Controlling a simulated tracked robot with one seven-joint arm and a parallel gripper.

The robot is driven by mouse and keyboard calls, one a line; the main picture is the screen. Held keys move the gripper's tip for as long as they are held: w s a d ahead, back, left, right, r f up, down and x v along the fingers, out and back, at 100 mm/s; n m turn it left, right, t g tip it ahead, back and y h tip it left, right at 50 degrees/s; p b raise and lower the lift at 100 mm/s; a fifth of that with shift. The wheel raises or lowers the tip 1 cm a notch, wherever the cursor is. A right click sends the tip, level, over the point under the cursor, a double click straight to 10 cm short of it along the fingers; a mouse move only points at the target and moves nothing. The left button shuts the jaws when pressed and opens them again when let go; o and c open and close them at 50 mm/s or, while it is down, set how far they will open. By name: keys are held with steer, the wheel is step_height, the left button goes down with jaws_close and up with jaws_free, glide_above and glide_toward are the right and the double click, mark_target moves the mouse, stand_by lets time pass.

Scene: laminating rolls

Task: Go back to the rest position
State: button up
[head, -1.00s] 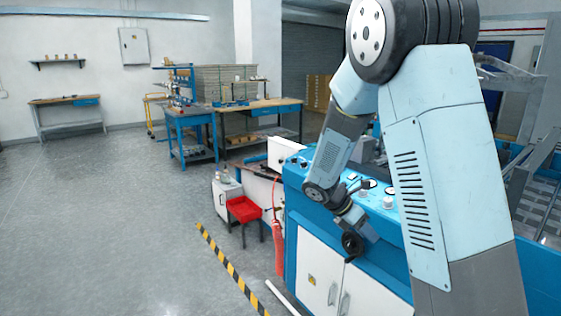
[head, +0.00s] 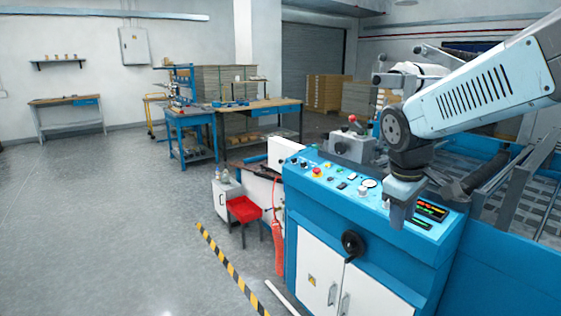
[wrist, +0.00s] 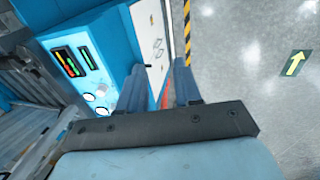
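My gripper (head: 400,212) hangs downward in front of the blue machine's control panel in the head view, at the right. In the wrist view my gripper (wrist: 159,78) shows two blue-grey fingers set apart with a gap between them. Nothing is held in the gap. The blue machine (head: 345,210) has a sloped top panel with a red button (head: 317,171), several knobs and a lit display (head: 432,210). A black handwheel (head: 353,244) sits on its front above white doors. My gripper hides part of the panel; I cannot tell from the head view how far apart they are.
A red bin (head: 244,209) and a red extinguisher (head: 278,247) stand left of the machine. Yellow-black floor tape (head: 225,262) runs along the floor. Workbenches (head: 265,106) stand farther back. The grey floor at left is clear. A green arrow sign (wrist: 295,63) lies on the floor.

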steer(key=s+a+r+m+t+y, duration=0.2)
steer(key=s+r+m+t, duration=0.1)
steer(key=s+r+m, duration=0.2)
steer(key=s+m, duration=0.2)
steer(key=s, duration=0.2)
steer(key=shift+s+m, duration=0.2)
steer(key=shift+m, duration=0.1)
steer(key=shift+d, duration=0.1)
